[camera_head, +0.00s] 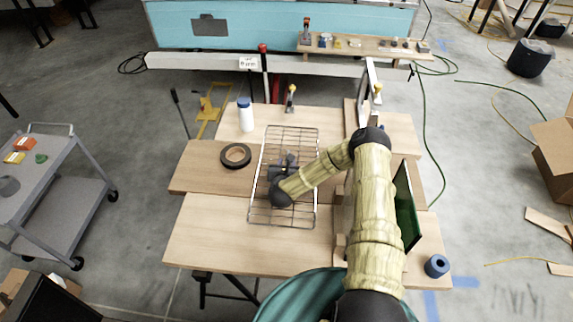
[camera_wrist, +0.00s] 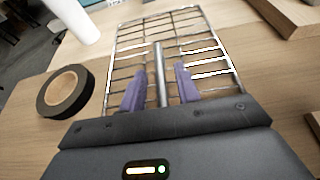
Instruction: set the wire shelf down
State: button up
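The wire shelf (camera_head: 290,140), a chrome rack, lies level over the wooden boards in the head view. I cannot tell whether it touches them. My gripper (camera_head: 288,163) is over its middle and hides part of it. In the wrist view, the thicker middle bar of the wire shelf (camera_wrist: 159,60) runs between the two purple fingers of my gripper (camera_wrist: 161,78). A small gap shows on each side of the bar, so the fingers look open around it.
A roll of black tape (camera_head: 235,155) lies close left of the shelf, with a white bottle (camera_head: 246,114) behind it. A green-faced panel (camera_head: 407,205) and wooden blocks stand to the right. A blue tape roll (camera_head: 437,265) is front right. The front left boards are clear.

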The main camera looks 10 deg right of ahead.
jog(key=shift+r, duration=0.15)
jog(key=b+v, duration=0.3)
jog(key=v, duration=0.9)
jog(key=shift+a, duration=0.1)
